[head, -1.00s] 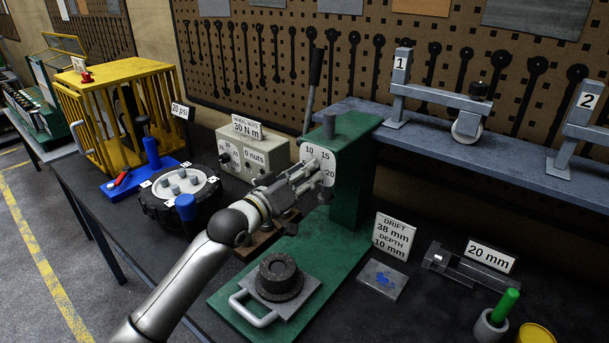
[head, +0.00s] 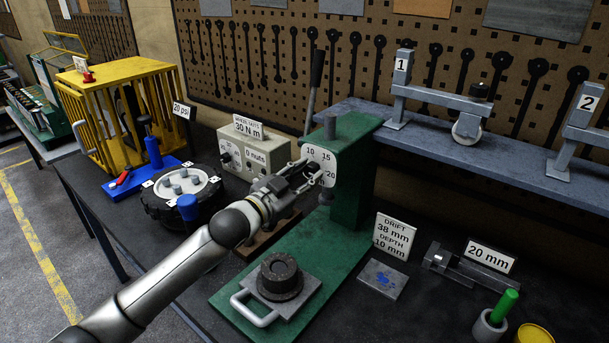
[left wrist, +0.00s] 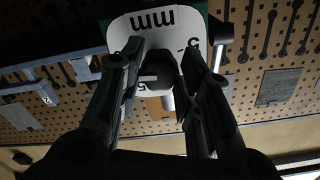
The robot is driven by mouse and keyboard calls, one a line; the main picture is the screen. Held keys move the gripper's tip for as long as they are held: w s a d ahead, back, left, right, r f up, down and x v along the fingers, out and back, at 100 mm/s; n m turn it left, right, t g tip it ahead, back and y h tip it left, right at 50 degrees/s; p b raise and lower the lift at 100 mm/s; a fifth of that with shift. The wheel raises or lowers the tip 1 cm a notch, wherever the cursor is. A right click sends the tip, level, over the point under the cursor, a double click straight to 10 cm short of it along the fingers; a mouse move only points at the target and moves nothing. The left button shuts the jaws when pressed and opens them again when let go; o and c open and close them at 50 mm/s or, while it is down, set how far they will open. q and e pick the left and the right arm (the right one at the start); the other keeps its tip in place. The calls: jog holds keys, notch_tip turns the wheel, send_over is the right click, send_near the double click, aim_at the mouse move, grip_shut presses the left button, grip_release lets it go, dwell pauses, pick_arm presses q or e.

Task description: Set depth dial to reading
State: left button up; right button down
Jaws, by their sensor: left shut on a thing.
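The depth dial has a white plate (head: 321,158) on the front of a green press (head: 352,180); 10, 15 and 20 can be read on it. My left gripper (head: 311,169) reaches it from the front, shut on the dark dial knob. In the left wrist view, the knob (left wrist: 157,70) sits between the two fingers, in front of the plate (left wrist: 150,22), where "mm" appears upside down. The knob's exact setting is hidden by the fingers. A sign (head: 393,237) reads "DRIFT 38 mm, DEPTH 10 mm". My right gripper is not in view.
Below the dial, a dark round part (head: 280,277) sits on a handled plate on the press base. A beige torque box (head: 252,152) and a wheel hub (head: 181,195) stand left. A blue-grey shelf (head: 450,136) runs at right.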

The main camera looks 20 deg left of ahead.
pick_arm(q)
jog(key=shift+m, duration=1)
jog(key=o, duration=1)
jog(key=shift+a, duration=0.1)
jog(key=v, duration=1.2)
